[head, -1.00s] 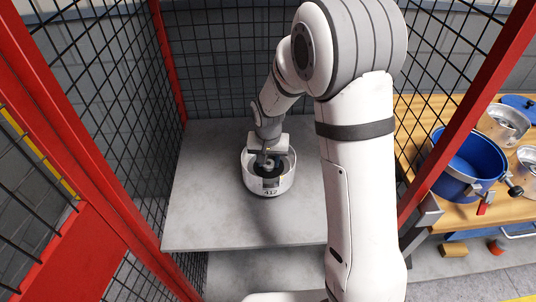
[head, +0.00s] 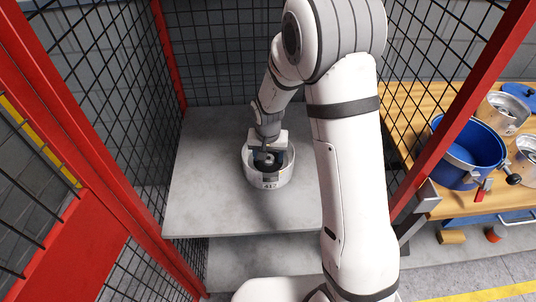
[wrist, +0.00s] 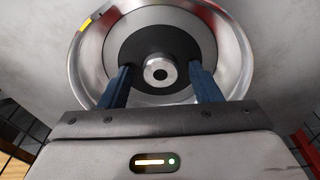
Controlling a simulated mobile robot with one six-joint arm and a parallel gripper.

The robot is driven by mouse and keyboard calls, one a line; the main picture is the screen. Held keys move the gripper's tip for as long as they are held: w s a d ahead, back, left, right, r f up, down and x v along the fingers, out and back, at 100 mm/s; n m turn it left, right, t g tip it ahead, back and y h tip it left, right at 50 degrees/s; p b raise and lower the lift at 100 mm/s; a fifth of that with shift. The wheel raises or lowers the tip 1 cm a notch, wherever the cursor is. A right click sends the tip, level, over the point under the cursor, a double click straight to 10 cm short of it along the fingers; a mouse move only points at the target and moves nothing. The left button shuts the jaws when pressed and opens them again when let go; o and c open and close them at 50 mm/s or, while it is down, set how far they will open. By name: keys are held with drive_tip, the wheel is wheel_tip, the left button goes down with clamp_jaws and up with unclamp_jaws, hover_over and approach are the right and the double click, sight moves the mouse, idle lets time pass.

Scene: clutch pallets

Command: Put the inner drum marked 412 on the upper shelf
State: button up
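The white and metal inner drum (head: 268,183) stands upright on the grey upper shelf (head: 215,215) inside the cage. Its front label reads about 412, partly blurred. My gripper (head: 266,156) is over the drum's middle, pointing down into it. In the wrist view the drum (wrist: 92,60) shows a bright metal ring, a dark disc and a round central hub. The two blue fingers of my gripper (wrist: 160,74) stand spread, one on each side of the hub. A small gap seems to show on both sides. The drum's underside is hidden.
Red posts (head: 455,115) and black mesh (head: 120,90) close in the shelf. A lower grey level (head: 245,260) lies beneath it. On the right, a wooden bench (head: 430,200) holds a blue pot-like housing (head: 452,170) and metal drums. Shelf space left of the drum is clear.

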sight(268, 162)
wheel_tip(268, 162, up, 12)
drive_tip(key=s, duration=0.1)
drive_tip(key=s+d+r, duration=0.3)
drive_tip(key=s, duration=0.4)
drive_tip(key=s+d+r+n+t, duration=0.1)
drive_tip(key=s+d+r, duration=0.2)
drive_tip(key=s, duration=0.4)
drive_tip(key=s+d+r, duration=0.3)
drive_tip(key=s+d, duration=0.2)
drive_tip(key=s, duration=0.3)
drive_tip(key=shift+r+n+t+b, duration=0.2)
drive_tip(key=shift+n+t+b, duration=0.1)
drive_tip(key=shift+n, duration=0.1)
drive_tip(key=shift+d, duration=0.1)
